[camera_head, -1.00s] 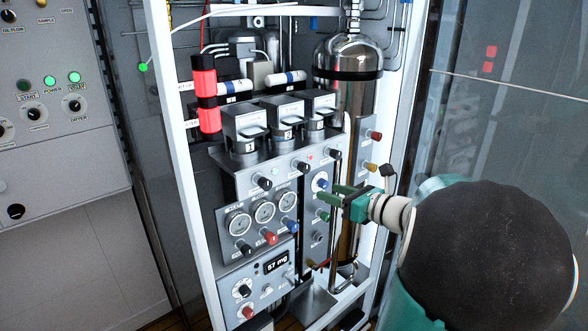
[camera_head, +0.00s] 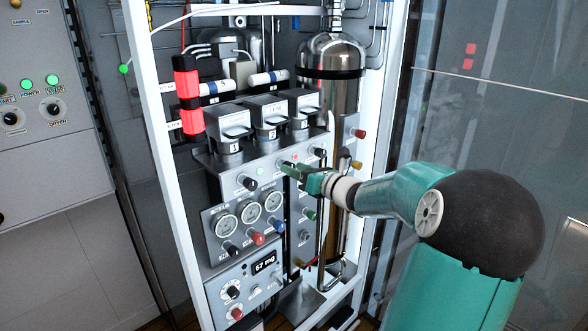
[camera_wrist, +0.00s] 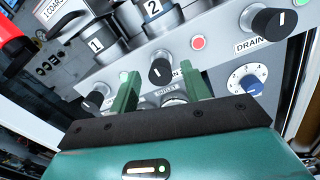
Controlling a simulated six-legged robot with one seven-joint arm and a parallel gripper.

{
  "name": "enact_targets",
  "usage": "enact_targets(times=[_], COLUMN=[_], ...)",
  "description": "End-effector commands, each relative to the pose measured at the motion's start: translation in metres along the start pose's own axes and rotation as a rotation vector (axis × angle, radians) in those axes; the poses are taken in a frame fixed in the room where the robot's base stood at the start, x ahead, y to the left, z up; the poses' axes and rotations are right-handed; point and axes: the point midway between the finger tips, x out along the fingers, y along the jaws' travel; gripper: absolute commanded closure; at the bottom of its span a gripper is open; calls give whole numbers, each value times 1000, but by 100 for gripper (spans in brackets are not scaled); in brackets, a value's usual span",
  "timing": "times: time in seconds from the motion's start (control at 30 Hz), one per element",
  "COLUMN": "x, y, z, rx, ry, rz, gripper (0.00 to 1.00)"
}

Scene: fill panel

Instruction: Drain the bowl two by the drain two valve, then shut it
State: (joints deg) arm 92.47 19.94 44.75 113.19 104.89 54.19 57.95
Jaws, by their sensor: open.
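In the head view my gripper (camera_head: 287,169) largely hides the knob. The liquid level in the bowl cannot be made out.
Similar black knobs sit to the left (camera_wrist: 95,97) and right (camera_wrist: 270,20). A red lamp (camera_wrist: 198,42) and a green lamp (camera_wrist: 124,77) flank the middle knob. A blue dial (camera_wrist: 250,84) and gauges (camera_head: 250,214) lie below. White frame posts (camera_head: 388,130) bound the panel.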

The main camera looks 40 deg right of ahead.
Motion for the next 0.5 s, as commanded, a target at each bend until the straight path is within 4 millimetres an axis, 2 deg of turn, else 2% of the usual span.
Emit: enact_targets(times=[0.13,0.4,0.43,0.5], x=[12,14,14,14], y=[0,0,0,0], z=[0,0,0,0], rx=[0,-1,-1,-1], ry=[0,1,1,1], rz=[-1,-2,-2,-1], gripper=[53,53,55,69])
